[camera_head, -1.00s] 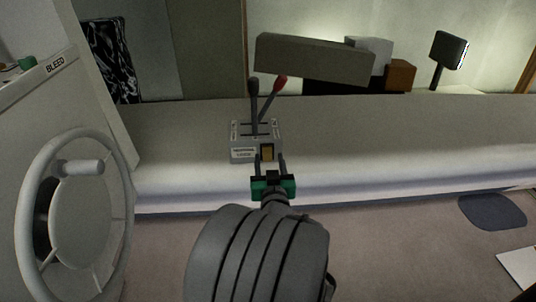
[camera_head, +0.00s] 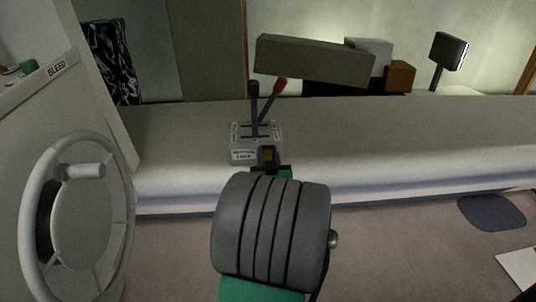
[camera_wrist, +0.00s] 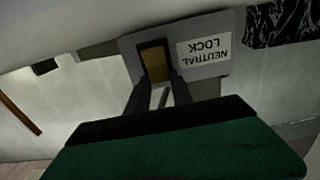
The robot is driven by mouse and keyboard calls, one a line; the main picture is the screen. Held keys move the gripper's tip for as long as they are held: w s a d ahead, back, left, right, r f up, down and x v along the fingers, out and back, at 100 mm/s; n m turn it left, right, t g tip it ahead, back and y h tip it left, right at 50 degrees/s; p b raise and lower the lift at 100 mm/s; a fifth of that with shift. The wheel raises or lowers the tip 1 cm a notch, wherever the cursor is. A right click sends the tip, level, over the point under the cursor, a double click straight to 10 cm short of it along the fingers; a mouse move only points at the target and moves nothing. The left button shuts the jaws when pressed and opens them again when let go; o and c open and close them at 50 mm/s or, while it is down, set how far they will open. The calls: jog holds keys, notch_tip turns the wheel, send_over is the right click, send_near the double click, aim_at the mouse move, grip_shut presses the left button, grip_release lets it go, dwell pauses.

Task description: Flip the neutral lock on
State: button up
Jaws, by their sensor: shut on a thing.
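The grey control box (camera_head: 256,134) sits on the console edge, with a black-knobbed lever (camera_head: 254,102) and a red-knobbed lever (camera_head: 271,100) rising from it. Its front carries a label reading NEUTRAL LOCK, upside down in the wrist view (camera_wrist: 204,50). The neutral lock (camera_head: 267,154) is an amber-brown piece beside the label; it also shows in the wrist view (camera_wrist: 155,62). My gripper (camera_wrist: 158,84) is at the box front, a dark finger on either side of the neutral lock, shut on it. The exact contact is partly hidden by the fingers and dark wrist parts.
A wheel with a handle (camera_head: 80,212) stands at the left, beside a panel marked BLEED (camera_head: 57,67). The console top (camera_head: 400,130) right of the control box is clear. A long grey box (camera_head: 314,58) stands behind the levers.

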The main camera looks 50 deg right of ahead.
grip_shut()
jog(key=f+b, duration=0.1)
jog(key=b, duration=0.1)
jog(key=shift+b, duration=0.3)
jog(key=b, duration=0.4)
jog(key=shift+s+f+t+h, duration=0.1)
jog(key=shift+f+t+h, duration=0.2)
jog(key=shift+t+h, duration=0.1)
jog(key=b, duration=0.4)
jog(key=t+h+b, duration=0.1)
jog(key=b, duration=0.3)
jog(key=h+b, duration=0.1)
jog(key=b, duration=0.3)
jog(key=shift+s+a+f+t, duration=0.1)
jog(key=shift+a+f+t, duration=0.2)
jog(key=shift+t, duration=0.1)
jog(key=shift+r+h+b, duration=0.15)
jog(key=shift+h+b, duration=0.15)
jog(key=shift+b, duration=0.75)
jog(key=shift+r+t, duration=0.25)
jog(key=shift+t, duration=0.05)
